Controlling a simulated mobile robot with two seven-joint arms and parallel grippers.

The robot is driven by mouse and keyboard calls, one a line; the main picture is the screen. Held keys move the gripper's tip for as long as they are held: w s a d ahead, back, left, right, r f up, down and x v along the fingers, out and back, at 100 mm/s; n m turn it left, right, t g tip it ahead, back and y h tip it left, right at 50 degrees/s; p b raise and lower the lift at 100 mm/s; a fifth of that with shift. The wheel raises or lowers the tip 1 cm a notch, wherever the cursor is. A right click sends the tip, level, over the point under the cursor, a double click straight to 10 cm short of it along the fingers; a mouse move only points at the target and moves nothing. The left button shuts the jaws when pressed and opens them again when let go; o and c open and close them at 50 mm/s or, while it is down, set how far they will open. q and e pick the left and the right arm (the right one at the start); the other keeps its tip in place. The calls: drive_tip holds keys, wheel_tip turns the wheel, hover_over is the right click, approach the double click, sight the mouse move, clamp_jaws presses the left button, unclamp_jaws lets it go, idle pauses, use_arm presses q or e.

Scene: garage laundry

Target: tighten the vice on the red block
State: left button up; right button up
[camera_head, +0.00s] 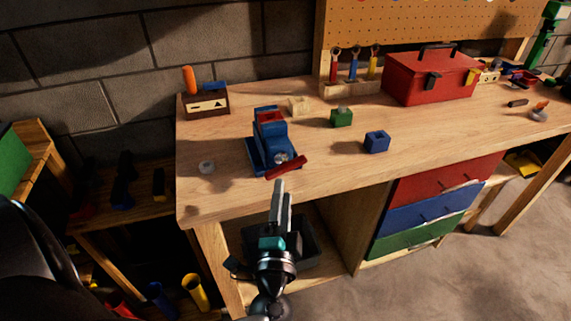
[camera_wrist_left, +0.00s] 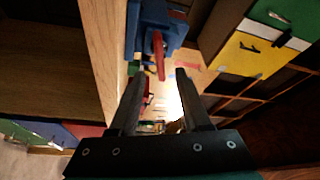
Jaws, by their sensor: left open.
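The blue vice (camera_head: 262,150) stands on the workbench near its front edge. A red block (camera_head: 270,117) shows at the top of the vice, between its blue parts. The red handle (camera_head: 286,167) is at the vice's front and lies slanted. My left gripper (camera_head: 281,190) is open and empty, just in front of and below the handle. In the left wrist view the handle (camera_wrist_left: 159,55) lies just beyond and between the two fingertips (camera_wrist_left: 158,76), with the vice (camera_wrist_left: 152,18) behind it. I see no contact. My right gripper is not in view.
The workbench (camera_head: 225,190) also carries a green block (camera_head: 341,118), a blue block (camera_head: 377,142), a wooden tool box (camera_head: 205,104), a wrench rack (camera_head: 350,88) and a red toolbox (camera_head: 430,76). Coloured drawers (camera_head: 425,215) are below. The bench's front left is mostly clear.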

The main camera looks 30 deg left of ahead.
sight(285, 172)
use_arm(q)
drive_tip(key=p+x, duration=0.1)
drive_tip(key=x, duration=0.7)
clamp_jaws()
idle(0.4)
